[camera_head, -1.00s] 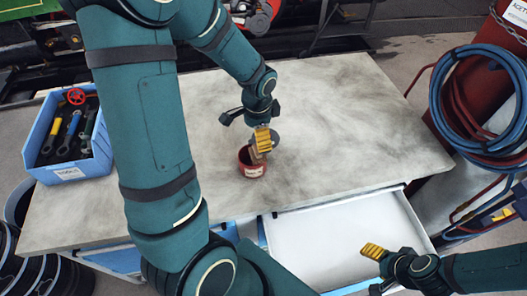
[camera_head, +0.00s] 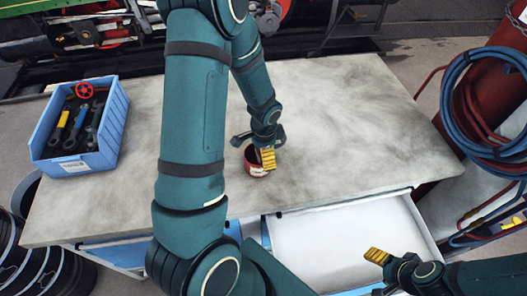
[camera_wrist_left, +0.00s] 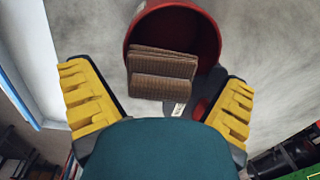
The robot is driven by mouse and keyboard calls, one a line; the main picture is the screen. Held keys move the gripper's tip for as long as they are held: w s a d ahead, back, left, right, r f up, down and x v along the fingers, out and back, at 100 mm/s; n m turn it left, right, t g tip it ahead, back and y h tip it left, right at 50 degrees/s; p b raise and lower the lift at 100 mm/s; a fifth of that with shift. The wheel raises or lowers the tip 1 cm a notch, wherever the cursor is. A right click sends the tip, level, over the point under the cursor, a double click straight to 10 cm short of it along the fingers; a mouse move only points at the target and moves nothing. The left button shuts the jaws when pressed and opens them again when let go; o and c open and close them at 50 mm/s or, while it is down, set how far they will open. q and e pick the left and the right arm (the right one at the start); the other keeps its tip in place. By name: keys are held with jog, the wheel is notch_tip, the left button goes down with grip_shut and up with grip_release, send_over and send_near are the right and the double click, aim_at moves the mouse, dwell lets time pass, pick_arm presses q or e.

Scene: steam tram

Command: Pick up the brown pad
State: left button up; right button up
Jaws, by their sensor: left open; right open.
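The brown pad (camera_wrist_left: 163,75) is ribbed and sits at the mouth of a round red tin (camera_wrist_left: 205,40), partly past its rim, in the left wrist view. In the head view the red tin (camera_head: 255,170) stands on the workbench near its front edge, and my gripper hides most of its inside. My left gripper (camera_wrist_left: 160,105) is open, with yellow ribbed fingers spread to either side below the pad, not closed on it. It points down at the tin in the head view (camera_head: 258,150). My right gripper (camera_head: 380,272) is open and empty at the lower right, by the drawer.
A blue bin (camera_head: 80,130) of tools with a red handwheel stands at the bench's left. An open white drawer (camera_head: 335,245) juts from the front. Blue and red hoses (camera_head: 485,110) hang on a red cylinder at right. The bench top (camera_head: 350,120) right of the tin is clear.

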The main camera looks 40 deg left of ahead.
pick_arm(q)
jog(key=c, duration=1.2)
notch_tip(320, 180, up, 10)
jog(key=shift+r+p, duration=0.1)
jog(key=shift+p, duration=0.5)
